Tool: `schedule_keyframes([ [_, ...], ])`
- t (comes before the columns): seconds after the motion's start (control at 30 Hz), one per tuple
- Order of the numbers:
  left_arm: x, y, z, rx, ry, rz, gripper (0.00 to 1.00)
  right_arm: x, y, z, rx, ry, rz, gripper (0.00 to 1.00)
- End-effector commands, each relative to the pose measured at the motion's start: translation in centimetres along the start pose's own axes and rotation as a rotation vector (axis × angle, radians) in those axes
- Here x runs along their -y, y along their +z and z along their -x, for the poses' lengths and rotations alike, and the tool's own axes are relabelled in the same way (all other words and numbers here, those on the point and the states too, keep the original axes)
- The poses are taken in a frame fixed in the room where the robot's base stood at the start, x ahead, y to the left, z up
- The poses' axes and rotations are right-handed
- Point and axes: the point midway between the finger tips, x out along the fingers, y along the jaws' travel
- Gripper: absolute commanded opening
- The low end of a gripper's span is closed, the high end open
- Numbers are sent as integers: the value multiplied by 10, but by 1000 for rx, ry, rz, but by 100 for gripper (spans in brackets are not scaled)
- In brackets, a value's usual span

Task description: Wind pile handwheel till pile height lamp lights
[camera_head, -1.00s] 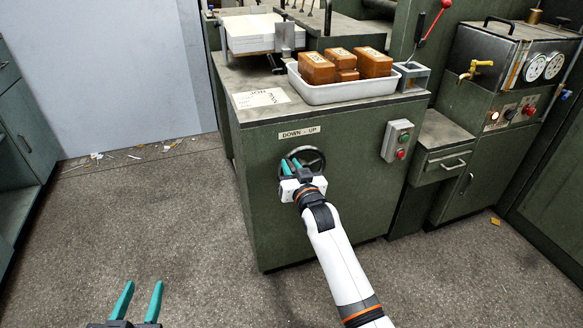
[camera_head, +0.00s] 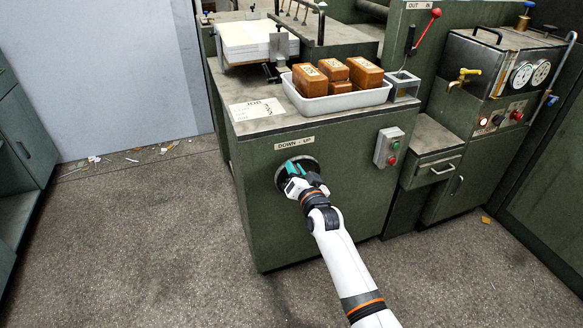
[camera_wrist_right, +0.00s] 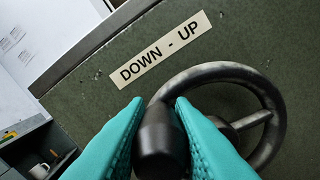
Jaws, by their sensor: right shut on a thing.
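The pile handwheel (camera_head: 312,161) is a dark spoked wheel on the green cabinet front, under a DOWN - UP label (camera_head: 294,143). Its rim (camera_wrist_right: 277,112) and the same label (camera_wrist_right: 166,50) show large in the right wrist view. My right gripper (camera_head: 293,170) is at the wheel, partly covering it. In the wrist view its teal fingers (camera_wrist_right: 157,112) are shut around the wheel's black handle knob (camera_wrist_right: 158,145). My left gripper is out of view. No lamp marked as pile height can be made out.
A white stack (camera_head: 258,42) lies on the feeder top. A white tray (camera_head: 345,103) holds wooden blocks. A small light (camera_head: 483,122) glows on the gauge unit.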

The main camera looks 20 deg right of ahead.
Motion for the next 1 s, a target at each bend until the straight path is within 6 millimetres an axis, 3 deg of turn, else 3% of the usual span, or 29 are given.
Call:
schedule_keyframes([
  [0.27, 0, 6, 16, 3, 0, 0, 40, 11, 15, 0, 1, -1, -253, 0],
  [0.5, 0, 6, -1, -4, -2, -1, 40, 21, 20, 0, 1, 0, -431, 0],
  [1.0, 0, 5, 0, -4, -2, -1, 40, 31, 24, 0, 2, 0, -590, 0],
])
